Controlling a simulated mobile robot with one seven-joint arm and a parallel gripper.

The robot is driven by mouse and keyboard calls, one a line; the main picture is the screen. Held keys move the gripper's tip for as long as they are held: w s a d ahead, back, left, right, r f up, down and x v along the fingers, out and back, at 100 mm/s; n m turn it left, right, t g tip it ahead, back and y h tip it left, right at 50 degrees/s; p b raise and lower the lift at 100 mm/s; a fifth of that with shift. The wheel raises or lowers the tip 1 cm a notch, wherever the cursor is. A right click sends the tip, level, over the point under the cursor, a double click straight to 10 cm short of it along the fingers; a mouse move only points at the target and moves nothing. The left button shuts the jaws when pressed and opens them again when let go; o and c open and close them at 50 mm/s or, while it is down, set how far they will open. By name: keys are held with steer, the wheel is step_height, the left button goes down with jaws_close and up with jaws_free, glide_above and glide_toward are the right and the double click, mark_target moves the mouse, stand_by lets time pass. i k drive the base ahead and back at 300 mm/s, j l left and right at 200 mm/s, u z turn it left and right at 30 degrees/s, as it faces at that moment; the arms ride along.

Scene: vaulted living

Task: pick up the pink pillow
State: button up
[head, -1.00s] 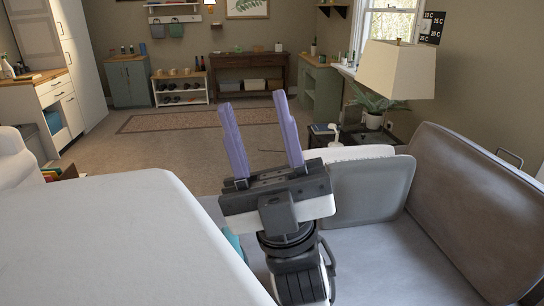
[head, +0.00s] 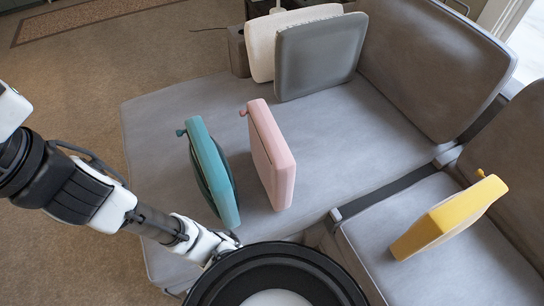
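The pink pillow (head: 272,160) stands on its edge on the grey sofa's long seat, near the middle of the head view. Its narrow side faces me, and a small pink knob sticks out at its far top corner. A teal pillow (head: 213,172) stands just to its left, close beside it, with a narrow gap visible between them. My arm enters at the left, but my gripper is outside the picture.
A grey pillow (head: 320,56) and a white pillow (head: 262,48) lean at the sofa's far end. A yellow pillow (head: 449,218) stands on the right seat. The sofa seat (head: 345,137) is clear to the right of the pink pillow. Carpet (head: 100,95) is open at the left.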

mark_target(274, 164)
steer(key=j+z, duration=0.2)
steer(key=j, duration=0.25)
steer(key=k+j+z, duration=0.2)
steer(key=j, duration=0.25)
steer(key=j+z, duration=0.15)
steer(key=j, duration=0.3)
